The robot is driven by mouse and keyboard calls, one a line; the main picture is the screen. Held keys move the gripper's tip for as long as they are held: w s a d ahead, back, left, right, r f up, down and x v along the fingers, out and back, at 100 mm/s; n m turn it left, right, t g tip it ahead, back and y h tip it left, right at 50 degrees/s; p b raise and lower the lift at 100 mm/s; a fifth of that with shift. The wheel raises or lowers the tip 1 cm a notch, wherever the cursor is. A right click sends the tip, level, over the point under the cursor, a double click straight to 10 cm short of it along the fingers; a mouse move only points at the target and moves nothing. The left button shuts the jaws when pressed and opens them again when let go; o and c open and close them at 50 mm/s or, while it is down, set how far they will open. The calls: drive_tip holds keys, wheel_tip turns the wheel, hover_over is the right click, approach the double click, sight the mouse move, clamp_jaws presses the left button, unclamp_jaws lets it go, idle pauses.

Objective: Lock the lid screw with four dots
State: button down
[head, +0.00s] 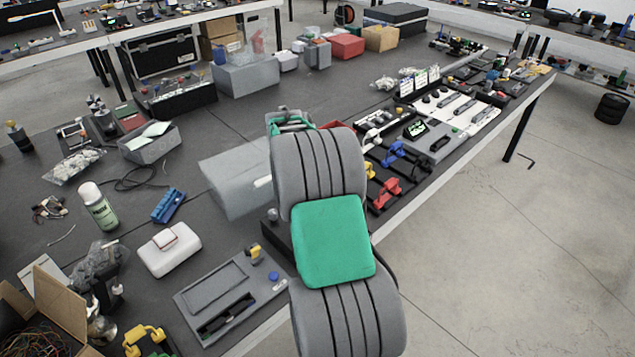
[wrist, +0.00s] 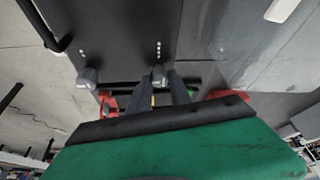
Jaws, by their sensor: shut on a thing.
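The dark lid (wrist: 120,35) shows in the wrist view with two lid screws as grey knobs along its edge. The screw with four dots (wrist: 159,74) sits beside a column of white dots. The other screw (wrist: 87,77) sits to its left, beside two dots. My gripper (wrist: 166,80) has its dark fingers closed around the four-dot screw, and the fingers partly hide it. In the head view my arm covers the gripper and most of the dark chassis (head: 276,237); only its left part shows.
A large grey box (head: 225,180) stands close to the left of my arm. Red and blue clamp-like parts (head: 386,193) lie to the right near the table edge. A grey tray (head: 215,295) lies at front left.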

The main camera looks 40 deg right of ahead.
idle(0.4)
drive_tip(key=c, duration=1.2)
unclamp_jaws()
drive_tip(key=shift+r, duration=0.1)
drive_tip(key=v, duration=0.7)
drive_tip(key=shift+a+r+b, duration=0.2)
drive_tip(key=shift+r+b, duration=0.05)
drive_tip(key=shift+b, duration=0.1)
drive_tip(key=s+a+r+n+t+y, duration=0.1)
drive_tip(key=s+a+r+n, duration=0.15)
drive_tip(key=a, duration=0.45)
drive_tip(key=s+a+r+n+t, duration=0.1)
drive_tip(key=a+n, duration=0.3)
drive_tip(key=a, duration=0.4)
drive_tip(key=s+a+f+n+y, duration=0.1)
drive_tip(key=s+a+n, duration=0.3)
drive_tip(key=a, duration=0.5)
drive_tip(key=s+a+f+n+y, duration=0.2)
drive_tip(key=s+a+n, duration=0.2)
drive_tip(key=s+a, duration=0.4)
drive_tip(key=shift+s+a+f+n, duration=0.35)
drive_tip(key=shift+s+a, duration=0.05)
drive_tip(key=shift+s, duration=0.15)
